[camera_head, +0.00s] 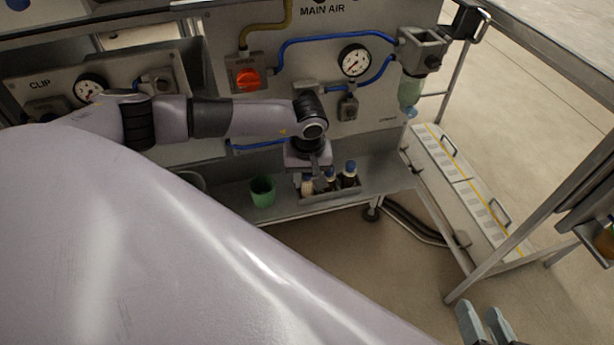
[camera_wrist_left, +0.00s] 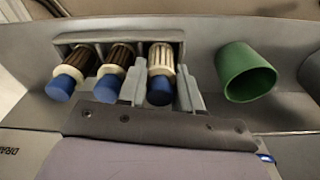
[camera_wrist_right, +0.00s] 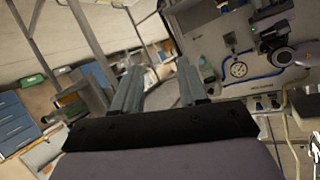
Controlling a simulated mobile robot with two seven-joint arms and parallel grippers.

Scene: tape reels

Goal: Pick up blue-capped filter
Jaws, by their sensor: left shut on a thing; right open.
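Several blue-capped filters show in a grey holder (camera_head: 333,195) on the shelf below the panel. My left gripper (camera_head: 308,178) reaches down over the holder's left end. In the left wrist view its fingers are shut on the pale, pleated filter (camera_wrist_left: 160,62), with its blue cap toward my wrist. That filter appears to stand within the holder; its lower end is hidden. Two darker filters (camera_wrist_left: 115,72) (camera_wrist_left: 75,72) with blue caps stand beside it, not held. My right gripper (camera_head: 484,325) is open and empty, low at the right, away from the shelf.
A green cup (camera_head: 263,192) stands on the shelf just left of the holder in the head view. The panel behind carries a gauge (camera_head: 354,60), blue hoses and a red knob (camera_head: 249,79). A frame post stands at the right. Floor beneath the shelf is mostly open.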

